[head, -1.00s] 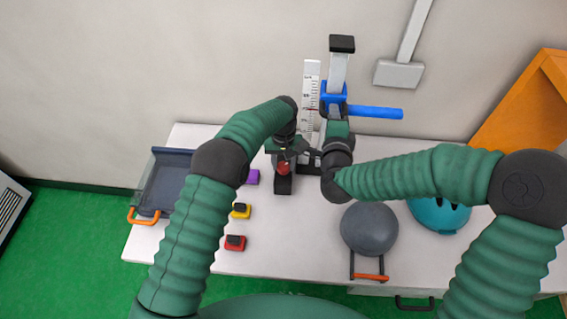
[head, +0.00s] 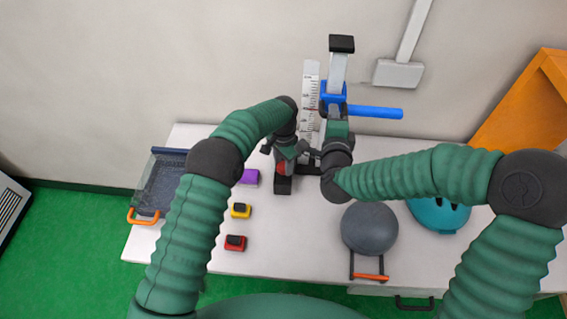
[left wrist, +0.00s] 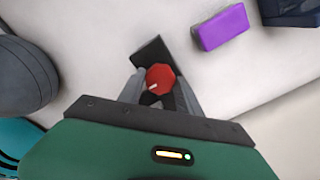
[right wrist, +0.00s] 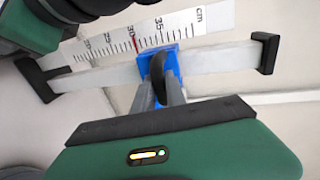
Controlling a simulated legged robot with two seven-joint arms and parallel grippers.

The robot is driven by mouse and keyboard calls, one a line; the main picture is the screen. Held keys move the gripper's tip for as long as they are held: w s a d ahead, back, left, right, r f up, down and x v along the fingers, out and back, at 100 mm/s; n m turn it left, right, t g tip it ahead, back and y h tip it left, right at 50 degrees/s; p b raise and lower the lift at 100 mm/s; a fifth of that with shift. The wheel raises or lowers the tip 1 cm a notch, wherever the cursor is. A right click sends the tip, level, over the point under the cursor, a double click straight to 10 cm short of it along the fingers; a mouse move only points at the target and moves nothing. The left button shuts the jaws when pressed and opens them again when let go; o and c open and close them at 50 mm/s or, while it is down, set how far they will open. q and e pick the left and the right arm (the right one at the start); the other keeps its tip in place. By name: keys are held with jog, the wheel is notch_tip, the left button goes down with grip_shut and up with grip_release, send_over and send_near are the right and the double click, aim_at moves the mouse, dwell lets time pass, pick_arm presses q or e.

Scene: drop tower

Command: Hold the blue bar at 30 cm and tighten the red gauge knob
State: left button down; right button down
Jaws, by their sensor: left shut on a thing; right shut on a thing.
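The red gauge knob (left wrist: 160,77) sits on a dark block between the fingers of my left gripper (left wrist: 160,92), which is shut on it. In the head view the knob (head: 282,168) is partly hidden by that gripper. The blue bar (head: 375,112) sticks out to the right from its blue carriage on the upright post. My right gripper (right wrist: 160,85) is shut on a dark grip at the blue carriage (right wrist: 172,60). The carriage is beside the scale (right wrist: 175,28), close to the red line at 30; the exact reading is unclear.
A grey dome (head: 369,229) and a teal helmet (head: 440,217) are on the right. A dark tray (head: 163,181) is at the left.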

pick_arm(q)
jog(key=shift+w+r+m, duration=0.15)
jog(key=shift+w+m, duration=0.05)
jog(key=shift+m, duration=0.3)
pick_arm(e)
jog(key=shift+a, duration=0.1)
pick_arm(q)
jog(key=c, duration=1)
grip_release()
jog(key=shift+c, duration=0.2)
jog(key=shift+o, duration=1)
jog(key=shift+s, duration=0.1)
pick_arm(e)
jog(key=c, duration=1.4)
grip_release()
pick_arm(q)
notch_tip(320, 180, up, 12)
pick_arm(e)
jog(key=shift+o, duration=0.2)
